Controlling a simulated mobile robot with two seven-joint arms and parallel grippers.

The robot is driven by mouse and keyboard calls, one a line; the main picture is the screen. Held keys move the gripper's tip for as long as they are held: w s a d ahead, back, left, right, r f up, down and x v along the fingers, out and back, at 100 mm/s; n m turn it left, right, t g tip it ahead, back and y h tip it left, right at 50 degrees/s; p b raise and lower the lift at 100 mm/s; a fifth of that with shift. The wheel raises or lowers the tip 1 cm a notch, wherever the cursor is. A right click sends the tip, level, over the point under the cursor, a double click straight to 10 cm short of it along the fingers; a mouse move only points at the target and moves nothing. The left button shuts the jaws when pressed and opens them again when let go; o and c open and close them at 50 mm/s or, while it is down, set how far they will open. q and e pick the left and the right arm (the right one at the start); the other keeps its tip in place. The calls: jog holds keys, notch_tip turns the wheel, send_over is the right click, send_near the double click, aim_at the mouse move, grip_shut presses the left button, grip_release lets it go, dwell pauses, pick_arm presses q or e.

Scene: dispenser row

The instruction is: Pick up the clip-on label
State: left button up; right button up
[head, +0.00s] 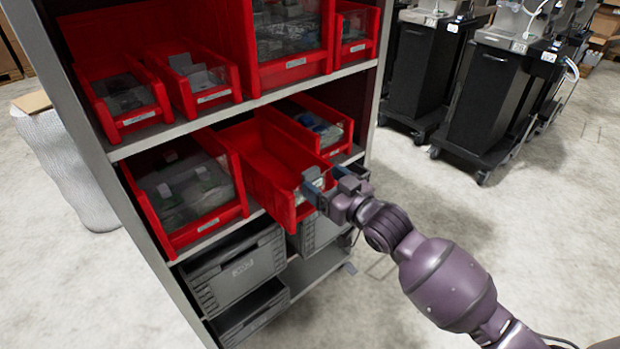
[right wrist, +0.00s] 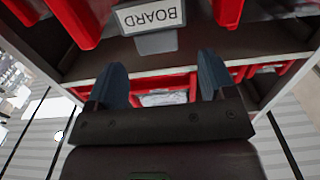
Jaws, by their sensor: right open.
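The clip-on label (right wrist: 150,16) is a white plate in a grey frame with a grey tab. It reads "BOARD", upside down in the right wrist view, near the top edge. In the head view a small pale label (head: 312,178) shows at the front of a pulled-out red bin (head: 262,165), partly hidden by my gripper. My right gripper (head: 327,188) is open beside that bin front. In the right wrist view its two dark blue fingers (right wrist: 163,72) are spread, with the label beyond the tips and nothing visibly held. My left gripper is not in view.
The grey shelf rack (head: 245,108) holds several red bins on two levels. A red bin with a clear front (head: 190,190) stands left of the pulled-out one. Grey crates (head: 235,270) sit below. Black wheeled carts (head: 495,95) stand back right; the floor between is clear.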

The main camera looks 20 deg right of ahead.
aim_at(311, 170)
jog(key=b+x, duration=0.1)
jog(key=x, duration=0.3)
jog(key=shift+f, duration=0.1)
jog(key=shift+w+a, duration=0.1)
jog(key=shift+w, duration=0.35)
jog(key=shift+c, duration=0.4)
jog(key=c, duration=0.9)
jog(key=shift+r, duration=0.25)
